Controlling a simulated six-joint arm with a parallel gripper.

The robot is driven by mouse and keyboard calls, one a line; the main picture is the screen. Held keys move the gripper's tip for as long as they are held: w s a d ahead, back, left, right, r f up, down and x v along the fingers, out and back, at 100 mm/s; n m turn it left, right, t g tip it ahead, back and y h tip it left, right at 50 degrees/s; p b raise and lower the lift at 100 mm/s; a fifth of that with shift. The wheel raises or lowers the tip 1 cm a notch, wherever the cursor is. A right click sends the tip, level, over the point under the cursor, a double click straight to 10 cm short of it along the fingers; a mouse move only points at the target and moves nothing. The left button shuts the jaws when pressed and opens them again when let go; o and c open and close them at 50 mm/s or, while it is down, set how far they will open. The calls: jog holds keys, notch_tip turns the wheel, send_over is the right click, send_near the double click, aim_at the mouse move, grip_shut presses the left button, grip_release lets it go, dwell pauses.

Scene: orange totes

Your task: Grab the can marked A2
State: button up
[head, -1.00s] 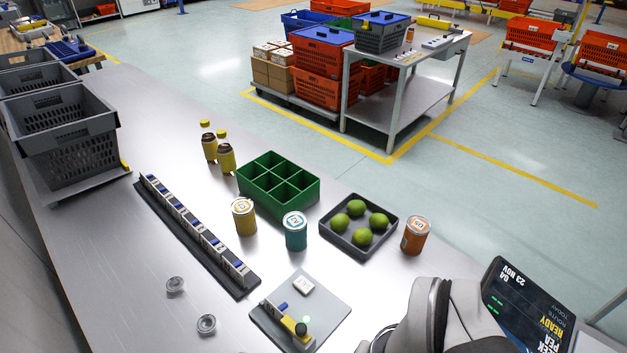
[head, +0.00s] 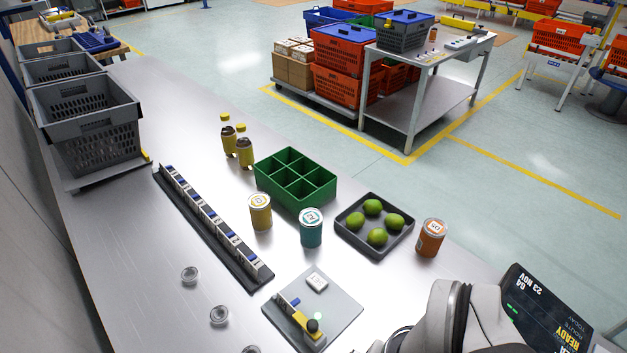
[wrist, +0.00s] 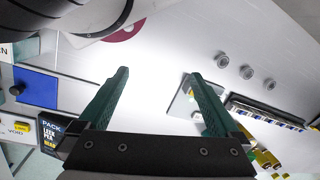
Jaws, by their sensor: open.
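Three cans with printed lids stand upright on the metal table in the head view. A yellow can (head: 260,212) is beside the green divided crate, a teal can (head: 311,228) is to its right, and an orange can (head: 431,237) is beyond the dark tray. The lid markings are too small to read surely, so I cannot tell which one is A2. My gripper (wrist: 157,74) is open in the wrist view, with nothing between its green fingers. It is outside the head view, where only part of my arm shows at bottom right.
A green divided crate (head: 332,187) and a dark tray (head: 344,235) of green fruit (head: 377,237) stand near the cans. A long label rack (head: 262,280), a grey plate (head: 346,318), small metal caps (head: 190,275) and a screen (head: 553,310) are nearer. Brown bottles (head: 245,151) stand behind.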

jog(key=w+d+f+n+t+h, duration=0.1)
jog(key=w+d+f, duration=0.1)
jog(key=w, duration=0.4)
jog(key=w+d+f+n+t+h, duration=0.1)
jog(key=w+d+f+t, duration=0.15)
jog(key=w, duration=0.35)
jog(key=n+t+y, duration=0.6)
jog(key=n+t, duration=0.3)
send_near(318, 233)
jog(key=shift+w+d+r, duration=0.1)
jog(key=shift+w+d, duration=0.05)
jog(key=shift+w, duration=0.05)
jog(key=x, duration=1)
jog(key=shift+a, duration=0.25)
jog(key=x, duration=0.5)
jog(key=shift+w+a+r, duration=0.1)
jog(key=shift+a+r, duration=0.05)
jog(key=shift+a, duration=0.3)
grip_shut()
